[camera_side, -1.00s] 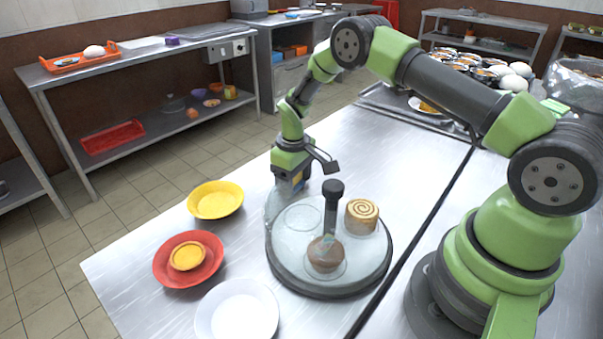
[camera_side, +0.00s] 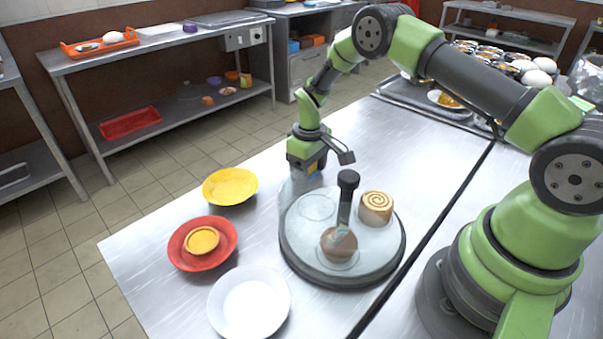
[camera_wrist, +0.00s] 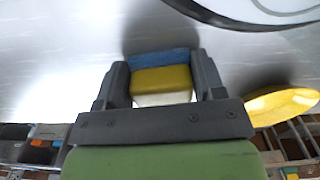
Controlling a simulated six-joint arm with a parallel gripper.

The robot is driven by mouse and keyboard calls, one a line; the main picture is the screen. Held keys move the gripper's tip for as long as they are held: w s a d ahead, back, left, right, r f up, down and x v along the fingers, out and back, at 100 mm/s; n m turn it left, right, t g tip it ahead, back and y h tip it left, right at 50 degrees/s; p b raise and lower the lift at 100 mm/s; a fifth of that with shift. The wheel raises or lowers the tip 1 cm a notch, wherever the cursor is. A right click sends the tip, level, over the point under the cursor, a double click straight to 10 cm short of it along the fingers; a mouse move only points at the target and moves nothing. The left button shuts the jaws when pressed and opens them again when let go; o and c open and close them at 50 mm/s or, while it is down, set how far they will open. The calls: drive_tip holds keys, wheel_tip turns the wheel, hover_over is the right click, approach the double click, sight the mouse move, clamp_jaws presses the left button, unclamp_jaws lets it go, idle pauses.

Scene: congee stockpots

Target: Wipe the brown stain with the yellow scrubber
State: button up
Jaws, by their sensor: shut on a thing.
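My gripper (camera_wrist: 163,84) is shut on the yellow scrubber (camera_wrist: 160,80), a small block with a blue layer and a pale layer beside the yellow one. In the side view, my gripper (camera_side: 306,172) is low over the steel table, behind the round glass-topped stand and right of the yellow bowl.
The round stand (camera_side: 342,276) holds a swirl-topped roll (camera_side: 376,208) and an upright dark-handled tool (camera_side: 347,190). A yellow bowl (camera_side: 230,186), a red bowl (camera_side: 184,256) and a white bowl (camera_side: 249,302) line the table's left side. A dark cable crosses the table.

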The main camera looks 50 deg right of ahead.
sight(328, 169)
drive_tip(key=shift+d, duration=2.75)
drive_tip(key=shift+s, duration=0.35)
drive_tip(key=shift+s+a, duration=0.1)
drive_tip(key=shift+a, duration=4.8)
drive_tip(key=shift+d, duration=5)
wheel_tip(328, 169, up, 8)
drive_tip(key=shift+r, duration=0.1)
